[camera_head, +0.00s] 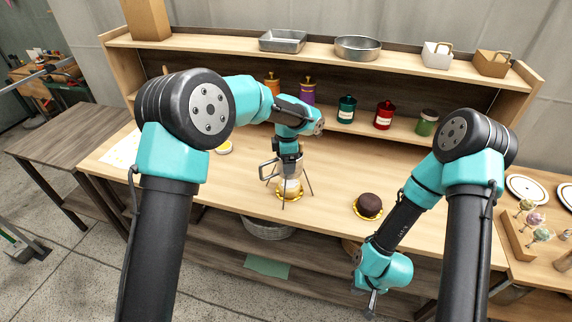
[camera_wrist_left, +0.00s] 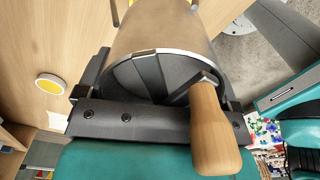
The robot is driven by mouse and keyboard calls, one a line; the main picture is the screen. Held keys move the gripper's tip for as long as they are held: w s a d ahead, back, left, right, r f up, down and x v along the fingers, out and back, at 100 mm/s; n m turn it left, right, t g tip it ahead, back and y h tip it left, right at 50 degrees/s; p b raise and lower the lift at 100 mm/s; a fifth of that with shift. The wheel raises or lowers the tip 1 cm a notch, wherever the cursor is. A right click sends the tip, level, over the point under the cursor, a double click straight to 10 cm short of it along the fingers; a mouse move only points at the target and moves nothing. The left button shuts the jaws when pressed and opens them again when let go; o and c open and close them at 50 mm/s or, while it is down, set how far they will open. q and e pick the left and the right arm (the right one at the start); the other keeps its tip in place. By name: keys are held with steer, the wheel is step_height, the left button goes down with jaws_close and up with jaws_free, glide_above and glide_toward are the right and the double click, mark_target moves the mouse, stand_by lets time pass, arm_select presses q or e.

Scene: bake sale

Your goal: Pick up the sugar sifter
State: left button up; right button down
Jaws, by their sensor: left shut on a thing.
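The sugar sifter is a metal cylinder (camera_wrist_left: 165,35) with a wooden handle (camera_wrist_left: 212,125), seen close up in the left wrist view. My left gripper (camera_wrist_left: 165,85) is shut on it, one finger on either side. In the head view my left gripper (camera_head: 289,158) points down over the counter, and a grey loop of the sifter (camera_head: 265,170) shows to its left; most of the sifter is hidden there. My right gripper (camera_head: 371,303) hangs low at the front edge, away from the sifter; its opening cannot be told.
A pale cake (camera_head: 289,187) on a gold board stands below my left gripper, with thin dark legs around it. A dark round cake (camera_head: 370,204) stands to the right. A shelf (camera_head: 360,126) with several canisters runs behind. Between the cakes the counter is clear.

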arm_select(q)
steer(key=shift+r, duration=0.1)
step_height(320, 180, up, 10)
steer(key=shift+f, duration=0.1)
stand_by(0.3)
steer(key=shift+a, duration=0.1)
